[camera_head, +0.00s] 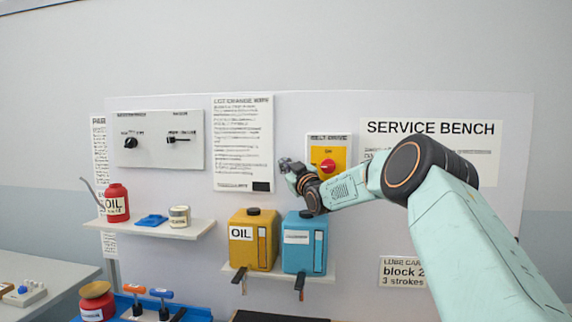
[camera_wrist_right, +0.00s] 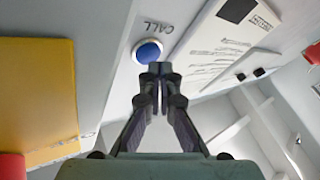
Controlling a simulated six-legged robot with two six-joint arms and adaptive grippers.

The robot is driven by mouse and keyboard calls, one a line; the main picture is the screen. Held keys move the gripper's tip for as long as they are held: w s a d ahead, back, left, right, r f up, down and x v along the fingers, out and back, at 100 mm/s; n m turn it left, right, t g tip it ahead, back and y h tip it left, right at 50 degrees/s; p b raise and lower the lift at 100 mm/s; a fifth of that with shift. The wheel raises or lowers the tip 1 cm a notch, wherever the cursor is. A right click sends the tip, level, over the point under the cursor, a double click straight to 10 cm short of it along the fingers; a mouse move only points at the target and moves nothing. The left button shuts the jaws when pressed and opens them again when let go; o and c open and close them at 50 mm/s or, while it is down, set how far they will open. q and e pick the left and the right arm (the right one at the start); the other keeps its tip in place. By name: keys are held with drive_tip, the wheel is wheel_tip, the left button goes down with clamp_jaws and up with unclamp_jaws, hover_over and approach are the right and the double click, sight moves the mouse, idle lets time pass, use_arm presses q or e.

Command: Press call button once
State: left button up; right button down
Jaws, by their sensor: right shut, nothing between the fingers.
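The call button (camera_wrist_right: 147,52) is a round blue button with a pale rim on a light panel, under the word CALL, in the right wrist view. My right gripper (camera_wrist_right: 157,70) is shut and empty. Its tips overlap the lower edge of the button in that view; I cannot tell whether they touch it. In the head view my right gripper (camera_head: 286,166) is in front of the board, left of the yellow belt-drive switch box. The button cannot be made out there. My left gripper is not in view.
The belt-drive box (camera_head: 343,153) with a red knob is close to my right gripper. A yellow oil can (camera_head: 240,258) and a blue can (camera_head: 291,262) stand on a shelf below. A paper notice (camera_head: 235,130) hangs to the left.

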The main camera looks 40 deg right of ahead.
drive_tip(key=shift+w+d, duration=0.25)
drive_tip(key=shift+d, duration=0.05)
idle(0.6)
drive_tip(key=shift+s+a, duration=0.5)
drive_tip(key=shift+a, duration=0.1)
drive_tip(key=shift+a+f, duration=0.1)
drive_tip(key=s+a, duration=0.3)
drive_tip(key=shift+a+b, duration=0.35)
idle(0.3)
